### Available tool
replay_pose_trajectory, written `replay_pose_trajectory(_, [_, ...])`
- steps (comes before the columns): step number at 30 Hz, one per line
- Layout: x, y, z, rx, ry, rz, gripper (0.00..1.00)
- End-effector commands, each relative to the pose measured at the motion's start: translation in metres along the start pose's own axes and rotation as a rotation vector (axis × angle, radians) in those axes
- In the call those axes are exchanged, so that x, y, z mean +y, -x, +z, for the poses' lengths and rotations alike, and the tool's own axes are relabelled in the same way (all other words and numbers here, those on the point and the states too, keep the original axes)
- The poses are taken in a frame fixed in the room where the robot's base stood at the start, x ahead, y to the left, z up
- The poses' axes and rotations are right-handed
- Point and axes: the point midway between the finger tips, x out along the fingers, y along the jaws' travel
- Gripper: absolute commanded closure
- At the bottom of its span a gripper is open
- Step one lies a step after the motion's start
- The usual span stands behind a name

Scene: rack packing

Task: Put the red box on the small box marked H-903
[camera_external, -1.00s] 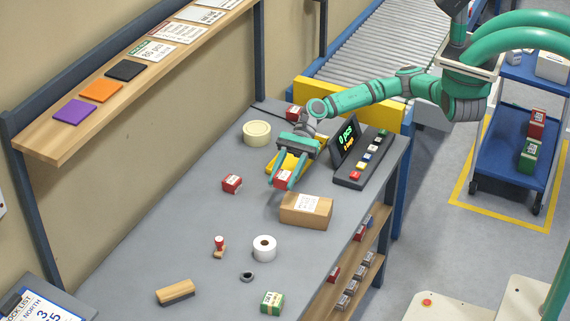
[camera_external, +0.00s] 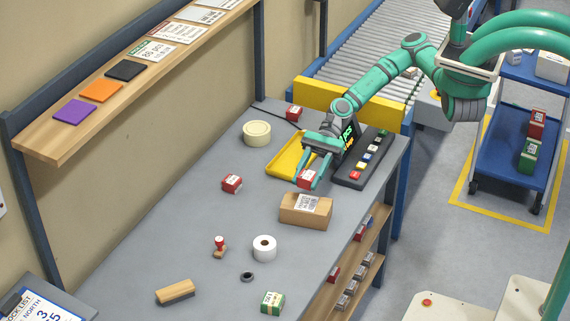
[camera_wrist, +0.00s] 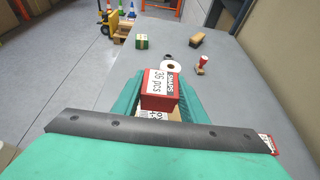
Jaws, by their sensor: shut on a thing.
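My gripper (camera_external: 308,179) is shut on a red box (camera_external: 306,180) with a white label. In the wrist view the red box (camera_wrist: 160,90) sits between the green fingers, and its label reads "SNAPS" and "36 pcs". A brown cardboard box (camera_external: 303,217) with a white label stands on the grey table, just below the held box in the external view. In the wrist view the held box mostly hides it. Its label is too small to read as H-903. The held box appears above the cardboard box, towards its far side; I cannot tell the exact gap.
Two other red boxes stand on the table, one at left (camera_external: 232,183) and one at the back (camera_external: 294,113). A white roll (camera_external: 264,248), stamp (camera_external: 220,246) and green box (camera_external: 272,302) stand nearer.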

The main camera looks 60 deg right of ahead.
Motion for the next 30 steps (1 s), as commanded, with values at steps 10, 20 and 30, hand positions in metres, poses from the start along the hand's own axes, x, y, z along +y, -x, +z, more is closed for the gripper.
replay_pose_trajectory(10, [0.000,-0.016,-0.036,-0.001,-0.003,0.000,0.85])
replay_pose_trajectory(20, [0.000,-0.027,-0.065,0.000,0.000,0.000,0.85])
replay_pose_trajectory(30, [0.000,-0.028,-0.068,0.001,0.000,0.000,0.49])
